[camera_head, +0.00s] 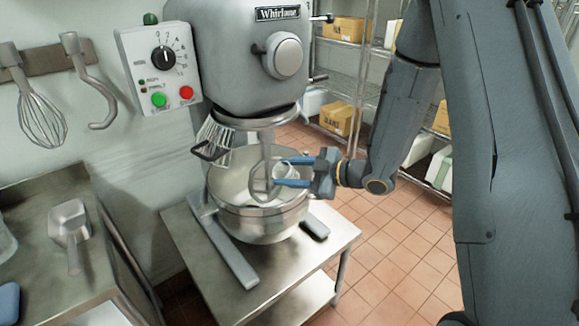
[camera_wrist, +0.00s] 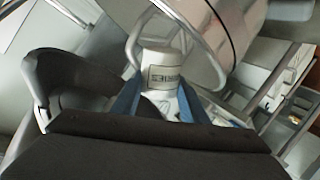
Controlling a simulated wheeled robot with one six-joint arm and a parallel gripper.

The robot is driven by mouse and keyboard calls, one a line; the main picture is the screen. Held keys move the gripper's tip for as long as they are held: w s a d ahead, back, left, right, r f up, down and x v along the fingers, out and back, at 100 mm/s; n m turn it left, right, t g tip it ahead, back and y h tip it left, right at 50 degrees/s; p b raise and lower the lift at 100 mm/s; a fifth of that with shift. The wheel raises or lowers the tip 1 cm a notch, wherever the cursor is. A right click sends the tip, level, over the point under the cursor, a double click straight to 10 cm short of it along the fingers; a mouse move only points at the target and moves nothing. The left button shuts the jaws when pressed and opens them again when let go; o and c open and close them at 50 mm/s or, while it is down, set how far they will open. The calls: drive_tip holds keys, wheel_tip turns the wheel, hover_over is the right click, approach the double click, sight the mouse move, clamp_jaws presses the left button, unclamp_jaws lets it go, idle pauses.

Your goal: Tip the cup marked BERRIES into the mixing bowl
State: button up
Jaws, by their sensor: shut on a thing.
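The white cup marked BERRIES (camera_wrist: 158,52) is between the blue fingers of my gripper (camera_wrist: 158,100) in the wrist view. Its label appears upside down there, with part of the lettering readable. In the head view, my gripper (camera_head: 280,171) is shut on the cup (camera_head: 287,167) over the right part of the mixing bowl (camera_head: 262,225). The cup appears tipped, but its mouth and contents are hidden. The steel bowl sits under the mixer, with the beater hanging into it. I cannot tell what lies in the bowl.
The mixer (camera_head: 235,60) and its wire guard (camera_head: 215,138) stand close above the bowl. The beater (camera_head: 264,165) is close to my fingertips. A steel scoop (camera_head: 70,220) lies on the left counter (camera_head: 45,290). Shelves with boxes (camera_head: 340,118) stand behind.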

drive_tip(key=s+a+m+y, duration=0.3)
drive_tip(key=s+a+m, duration=0.1)
drive_tip(key=s, duration=0.5)
drive_tip(key=shift+s+a, duration=0.15)
drive_tip(key=shift+s, duration=0.05)
drive_tip(key=shift+f, duration=0.1)
